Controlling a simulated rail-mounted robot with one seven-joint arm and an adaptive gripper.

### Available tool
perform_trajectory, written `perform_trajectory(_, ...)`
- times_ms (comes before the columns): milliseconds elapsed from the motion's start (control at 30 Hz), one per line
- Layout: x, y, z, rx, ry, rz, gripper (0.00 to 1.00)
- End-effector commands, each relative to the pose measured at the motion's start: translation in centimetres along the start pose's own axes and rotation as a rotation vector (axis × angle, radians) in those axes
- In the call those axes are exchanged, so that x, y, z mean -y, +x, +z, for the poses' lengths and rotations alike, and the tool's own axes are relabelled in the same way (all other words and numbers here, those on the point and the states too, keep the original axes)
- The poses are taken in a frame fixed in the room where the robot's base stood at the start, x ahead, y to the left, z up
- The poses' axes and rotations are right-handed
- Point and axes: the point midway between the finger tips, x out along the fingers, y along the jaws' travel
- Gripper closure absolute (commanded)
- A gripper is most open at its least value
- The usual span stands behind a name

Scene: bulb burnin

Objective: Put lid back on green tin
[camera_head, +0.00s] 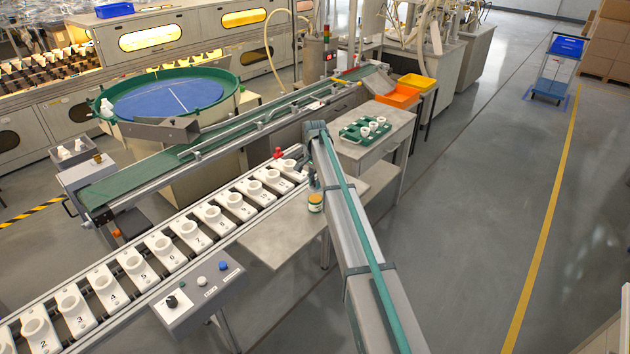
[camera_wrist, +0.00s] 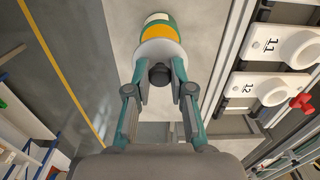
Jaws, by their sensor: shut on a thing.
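The green tin (camera_wrist: 157,22), with an orange-yellow band and a pale end, is beyond my fingers in the wrist view. In the head view the tin (camera_head: 315,203) stands on the grey table beside my arm. A pale round lid (camera_wrist: 161,50) with a dark knob (camera_wrist: 159,74) lies between the tin and my gripper. My gripper (camera_wrist: 160,88) is shut on the lid's knob. The lid lines up with the tin's near end; I cannot tell whether it rests on the tin or hangs just above it. In the head view my arm partly hides the gripper.
A conveyor of numbered white bulb holders (camera_head: 189,232) runs beside the table (camera_head: 270,238). A red knob (camera_head: 277,152) stands at its far end. A control box (camera_head: 200,297) is in front. A side table (camera_head: 375,150) holds a green tray of white pieces.

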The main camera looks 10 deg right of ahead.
Motion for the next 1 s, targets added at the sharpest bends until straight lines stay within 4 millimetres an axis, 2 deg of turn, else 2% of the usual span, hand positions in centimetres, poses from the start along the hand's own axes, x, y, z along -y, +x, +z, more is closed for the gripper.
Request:
perform_trajectory(500, 0.0, 4.4, 0.0, 0.000, 0.000, 0.000, 0.96)
perform_trajectory(1000, 0.0, 5.0, 0.0, 0.000, 0.000, 0.000, 0.96)
